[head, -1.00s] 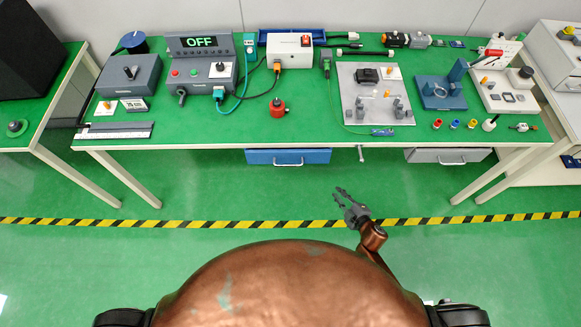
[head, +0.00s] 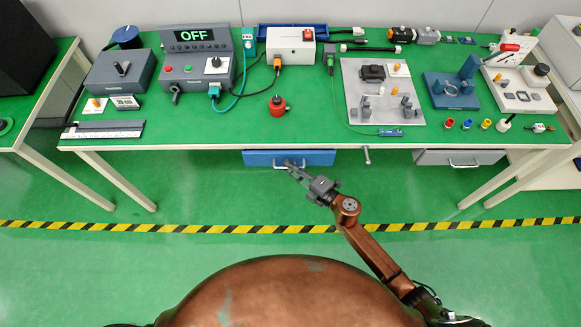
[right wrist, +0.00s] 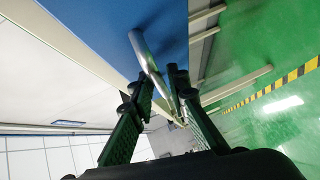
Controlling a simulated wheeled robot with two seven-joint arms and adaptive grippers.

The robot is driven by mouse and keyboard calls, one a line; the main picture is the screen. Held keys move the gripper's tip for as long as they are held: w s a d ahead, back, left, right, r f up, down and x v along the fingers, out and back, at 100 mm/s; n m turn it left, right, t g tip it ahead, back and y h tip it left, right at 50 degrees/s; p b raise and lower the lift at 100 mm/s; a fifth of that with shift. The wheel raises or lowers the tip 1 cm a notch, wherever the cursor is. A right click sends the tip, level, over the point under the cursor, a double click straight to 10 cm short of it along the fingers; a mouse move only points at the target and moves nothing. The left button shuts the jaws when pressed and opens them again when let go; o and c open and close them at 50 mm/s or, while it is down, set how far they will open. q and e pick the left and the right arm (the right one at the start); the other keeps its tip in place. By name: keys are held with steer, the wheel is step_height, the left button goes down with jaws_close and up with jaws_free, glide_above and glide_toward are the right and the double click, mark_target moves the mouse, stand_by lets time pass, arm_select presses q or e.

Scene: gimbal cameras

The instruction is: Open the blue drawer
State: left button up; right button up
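The blue drawer (head: 320,157) hangs under the front edge of the bench, left of centre, and looks shut. Its metal bar handle (head: 278,166) is partly covered by my gripper. My right gripper (head: 292,166) reaches from the lower right with its fingertips at the right part of the handle. In the right wrist view the blue drawer front (right wrist: 165,25) fills the top, and the silver handle (right wrist: 148,58) runs down between the two open fingers (right wrist: 160,82). A gap shows between the fingers; firm contact cannot be made out. My left gripper is out of view.
A grey drawer (head: 460,157) is at the right under the same green bench (head: 225,130). A small lever (head: 367,155) hangs from the bench edge between the drawers. Devices and cables cover the tabletop. The floor before the bench is clear, with a striped tape line (head: 150,229).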

steer(key=shift+w, duration=0.1)
steer(key=shift+c, duration=0.4)
jaws_close()
